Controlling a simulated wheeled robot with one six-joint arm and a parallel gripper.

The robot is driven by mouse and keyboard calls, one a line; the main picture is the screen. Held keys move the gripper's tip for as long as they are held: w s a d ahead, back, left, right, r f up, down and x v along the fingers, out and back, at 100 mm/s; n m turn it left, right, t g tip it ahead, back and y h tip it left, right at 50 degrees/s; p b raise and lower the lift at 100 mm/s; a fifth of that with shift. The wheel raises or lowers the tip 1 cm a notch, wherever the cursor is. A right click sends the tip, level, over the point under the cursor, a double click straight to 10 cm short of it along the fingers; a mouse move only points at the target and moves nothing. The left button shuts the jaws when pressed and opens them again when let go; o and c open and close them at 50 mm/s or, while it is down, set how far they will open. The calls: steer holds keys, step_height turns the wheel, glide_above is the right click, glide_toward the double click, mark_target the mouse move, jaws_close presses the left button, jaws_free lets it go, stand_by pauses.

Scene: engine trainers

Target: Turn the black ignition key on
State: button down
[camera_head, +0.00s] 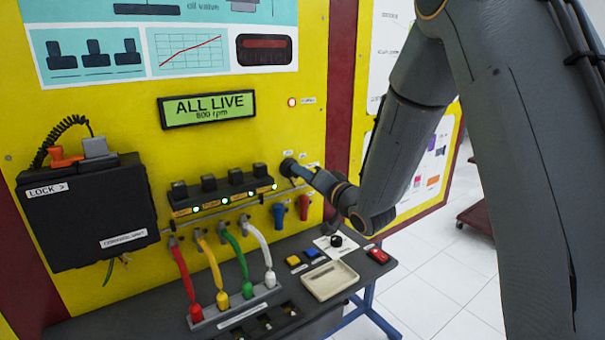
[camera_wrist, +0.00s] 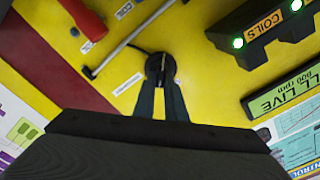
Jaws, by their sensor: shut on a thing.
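The black ignition key (camera_wrist: 161,66) sits in a round black switch on the yellow panel, in the upper middle of the wrist view. My gripper (camera_wrist: 162,84) is shut on it, with one dark finger on either side. In the head view the round switch (camera_head: 288,166) shows at the right of the coil row, and my gripper (camera_head: 300,172) reaches it from the right. My fingers hide part of the key, so its exact turn angle is hard to read. The green display (camera_head: 209,108) reads "ALL LIVE" with an rpm figure below.
Black coil blocks (camera_head: 222,190) with lit green lamps stand left of the switch. Blue (camera_head: 278,215) and red (camera_head: 304,207) handles hang below it. Coloured leads (camera_head: 238,262) run down to a dark bench holding a cream tray (camera_head: 329,281).

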steer(key=shift+m, duration=1.6)
steer(key=c, duration=1.8)
jaws_free()
steer(key=b+v, duration=0.2)
steer(key=v, duration=0.5)
steer(key=shift+s+d, duration=0.3)
